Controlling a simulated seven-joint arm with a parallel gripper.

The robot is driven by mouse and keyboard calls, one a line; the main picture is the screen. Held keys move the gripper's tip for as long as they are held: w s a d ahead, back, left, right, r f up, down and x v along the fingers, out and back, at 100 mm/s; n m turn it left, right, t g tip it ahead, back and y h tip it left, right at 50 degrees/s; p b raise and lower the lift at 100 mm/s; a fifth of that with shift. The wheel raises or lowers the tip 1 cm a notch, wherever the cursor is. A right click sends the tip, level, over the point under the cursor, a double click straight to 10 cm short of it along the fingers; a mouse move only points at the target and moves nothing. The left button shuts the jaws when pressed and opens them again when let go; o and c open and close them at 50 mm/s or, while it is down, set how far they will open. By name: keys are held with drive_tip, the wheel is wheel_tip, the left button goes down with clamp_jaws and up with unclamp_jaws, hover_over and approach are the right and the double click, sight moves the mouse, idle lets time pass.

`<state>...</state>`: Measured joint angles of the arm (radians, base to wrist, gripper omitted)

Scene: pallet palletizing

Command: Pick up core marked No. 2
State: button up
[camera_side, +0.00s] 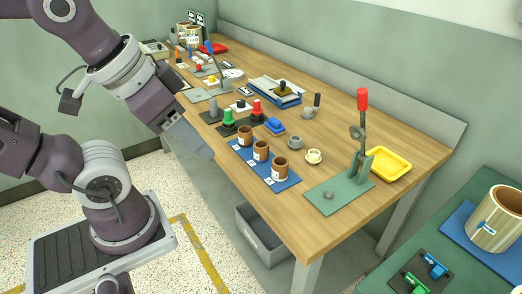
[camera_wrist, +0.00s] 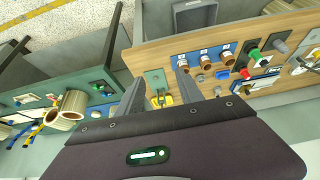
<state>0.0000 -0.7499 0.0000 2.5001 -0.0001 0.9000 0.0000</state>
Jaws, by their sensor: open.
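Three brown hollow cores stand upright in a row on a blue mat (camera_side: 288,184) near the table's front edge: a far one (camera_side: 245,137), a middle one (camera_side: 261,151) and a near one (camera_side: 280,169). White labels mark each place, but their numbers are too small to read surely. In the wrist view the cores (camera_wrist: 206,59) stand right of my fingers. My gripper (camera_side: 203,152) hangs left of the table and mat, apart from the cores. Its two fingers (camera_wrist: 159,76) are spread, with nothing between them.
A green hand press (camera_side: 326,196) with a red-knobbed lever and a yellow tray (camera_side: 390,164) stand right of the cores. Red and green knobbed parts (camera_side: 228,118) stand behind them. A grey bin (camera_side: 258,237) is below the table. A green side table (camera_side: 455,262) holds a large cylinder.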

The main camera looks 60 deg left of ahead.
drive_tip(key=o, duration=0.4)
drive_tip(key=shift+c, duration=0.2)
